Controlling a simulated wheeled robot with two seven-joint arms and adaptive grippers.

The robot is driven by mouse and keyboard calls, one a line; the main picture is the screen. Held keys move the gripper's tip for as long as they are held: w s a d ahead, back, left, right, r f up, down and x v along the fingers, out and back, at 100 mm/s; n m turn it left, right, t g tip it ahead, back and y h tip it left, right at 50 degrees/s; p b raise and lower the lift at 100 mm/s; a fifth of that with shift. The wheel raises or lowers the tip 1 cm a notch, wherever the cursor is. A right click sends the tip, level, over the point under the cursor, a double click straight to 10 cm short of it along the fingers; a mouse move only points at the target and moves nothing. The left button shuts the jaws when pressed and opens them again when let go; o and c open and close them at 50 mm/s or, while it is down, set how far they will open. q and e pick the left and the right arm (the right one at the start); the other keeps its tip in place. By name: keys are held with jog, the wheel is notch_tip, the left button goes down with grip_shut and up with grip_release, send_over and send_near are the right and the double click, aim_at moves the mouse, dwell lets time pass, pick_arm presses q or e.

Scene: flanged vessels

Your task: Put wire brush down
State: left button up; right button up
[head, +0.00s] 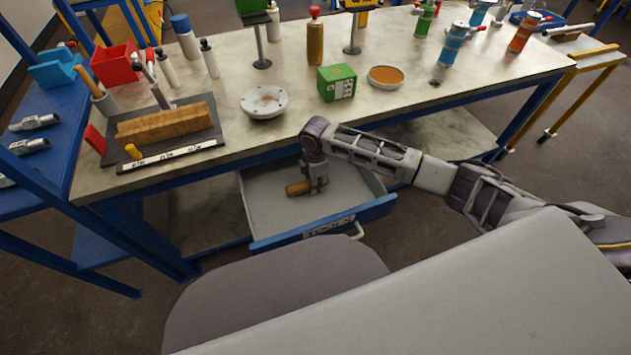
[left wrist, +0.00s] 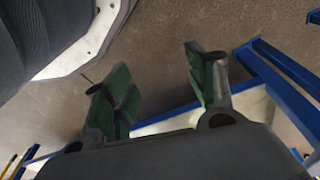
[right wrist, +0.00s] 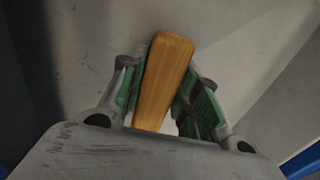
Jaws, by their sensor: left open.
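The wire brush (head: 298,188) shows as a wooden piece low inside the open drawer (head: 262,215) under the bench; its bristles cannot be made out. My right gripper (head: 317,188) reaches down into the drawer at the brush. In the right wrist view, the wooden handle (right wrist: 167,75) lies between the green finger pads of the right gripper (right wrist: 163,95), which look closed against its sides. Whether the brush touches the drawer floor cannot be told. My left gripper (left wrist: 160,80) is open and empty above the floor in the left wrist view; it is out of the head view.
The drawer around the brush is mostly bare.

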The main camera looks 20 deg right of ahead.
pick_arm(q)
jog(key=shift+w, duration=0.1)
pick_arm(e)
jog(key=o, duration=0.4)
pick_arm(q)
jog(key=shift+r, duration=0.1)
pick_arm(e)
jog(key=shift+r, duration=0.2)
jog(key=shift+r, duration=0.6)
notch_tip(320, 180, up, 9)
jog(key=shift+p, duration=1.25)
pick_arm(q)
notch_tip(320, 180, down, 8)
jog(key=s+a, duration=0.2)
jog(key=shift+a+t, duration=0.3)
jog(key=shift+a, duration=0.05)
pick_arm(e)
jog(key=shift+r, duration=0.85)
pick_arm(q)
jog(key=shift+s, duration=0.2)
